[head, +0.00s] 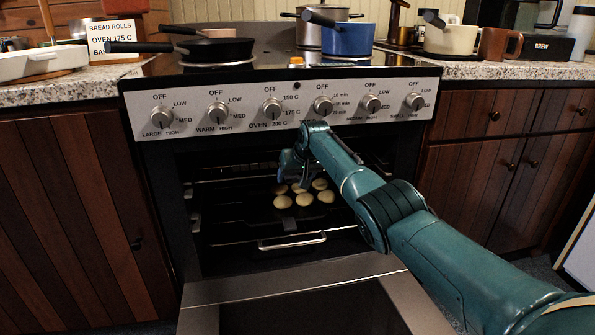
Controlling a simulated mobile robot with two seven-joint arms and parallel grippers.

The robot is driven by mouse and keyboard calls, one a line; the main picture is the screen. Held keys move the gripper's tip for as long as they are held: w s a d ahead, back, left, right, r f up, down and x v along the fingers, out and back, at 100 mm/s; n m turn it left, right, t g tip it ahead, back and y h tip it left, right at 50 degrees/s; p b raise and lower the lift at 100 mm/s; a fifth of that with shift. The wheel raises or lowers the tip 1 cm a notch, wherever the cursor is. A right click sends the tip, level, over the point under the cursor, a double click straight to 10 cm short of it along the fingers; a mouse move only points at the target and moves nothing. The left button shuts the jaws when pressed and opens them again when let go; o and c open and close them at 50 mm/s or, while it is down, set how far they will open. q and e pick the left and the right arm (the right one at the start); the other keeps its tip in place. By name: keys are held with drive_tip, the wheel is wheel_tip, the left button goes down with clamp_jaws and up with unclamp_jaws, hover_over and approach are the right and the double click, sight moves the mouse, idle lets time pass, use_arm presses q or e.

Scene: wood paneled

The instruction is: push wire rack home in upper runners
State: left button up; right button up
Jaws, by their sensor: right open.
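The oven is open, its door (300,290) folded down toward me. Inside the dark cavity is the wire rack (230,243), with a bright metal front bar and a handle-like loop (292,242). Several pale bread rolls (283,201) sit on a dark surface in the middle of the oven. My right gripper (291,175) is in the upper part of the oven opening, open, above and behind the front bar and close to the rolls. Whether it touches the rack is too dark to tell. My left gripper is out of view.
Side runners (193,192) show on the oven's left wall. The knob panel (280,110) runs just above my right arm. A black pan (203,50) and a blue pot (348,38) stand on the hob. Wooden cabinets flank the oven.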

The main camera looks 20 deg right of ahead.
drive_tip(key=shift+r, duration=0.25)
use_arm(q)
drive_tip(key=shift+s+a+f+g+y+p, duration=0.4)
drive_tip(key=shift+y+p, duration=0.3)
drive_tip(key=shift+p, duration=1.3)
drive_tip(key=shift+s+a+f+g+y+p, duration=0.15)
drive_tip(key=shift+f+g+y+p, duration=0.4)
drive_tip(key=shift+p, duration=1.45)
use_arm(e)
drive_tip(key=v, duration=1.3)
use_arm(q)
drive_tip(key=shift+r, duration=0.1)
use_arm(e)
drive_tip(key=shift+a, duration=0.1)
